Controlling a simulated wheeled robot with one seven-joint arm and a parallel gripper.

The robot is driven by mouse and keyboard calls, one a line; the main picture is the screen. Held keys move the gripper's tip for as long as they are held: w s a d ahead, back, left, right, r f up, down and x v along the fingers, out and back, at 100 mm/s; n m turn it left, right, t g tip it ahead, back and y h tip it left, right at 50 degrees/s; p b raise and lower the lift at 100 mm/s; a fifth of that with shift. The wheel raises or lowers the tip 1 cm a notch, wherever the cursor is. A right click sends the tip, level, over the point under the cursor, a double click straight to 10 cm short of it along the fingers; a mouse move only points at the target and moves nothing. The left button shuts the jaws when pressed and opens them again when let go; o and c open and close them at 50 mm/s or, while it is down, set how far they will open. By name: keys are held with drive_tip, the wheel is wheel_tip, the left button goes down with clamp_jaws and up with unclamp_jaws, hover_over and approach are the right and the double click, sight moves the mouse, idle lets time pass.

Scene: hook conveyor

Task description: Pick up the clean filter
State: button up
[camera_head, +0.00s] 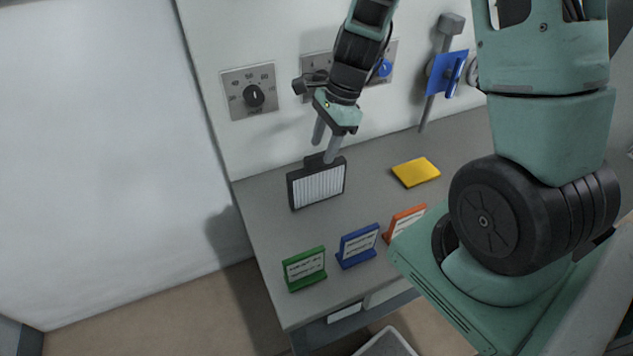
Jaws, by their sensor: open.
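The filter (318,186), a black frame with white pleats, stands upright on the grey counter near its back left. My gripper (325,157) points down right at the filter's top edge. Its two grey fingers are apart, one to the left and behind, the other by the tab on top of the filter. The gripper is open; I cannot tell whether a finger touches the filter. The filter's back side is hidden.
On the counter (262,225) stand a green sign (304,268), a blue sign (358,245) and an orange sign (404,222) in front. A yellow block (415,172) lies to the right. Dials (253,95) are on the back wall. My arm covers the right side.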

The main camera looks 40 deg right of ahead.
sight(315, 167)
drive_tip(key=shift+w+x, duration=0.2)
drive_tip(key=shift+x, duration=3.35)
clamp_jaws()
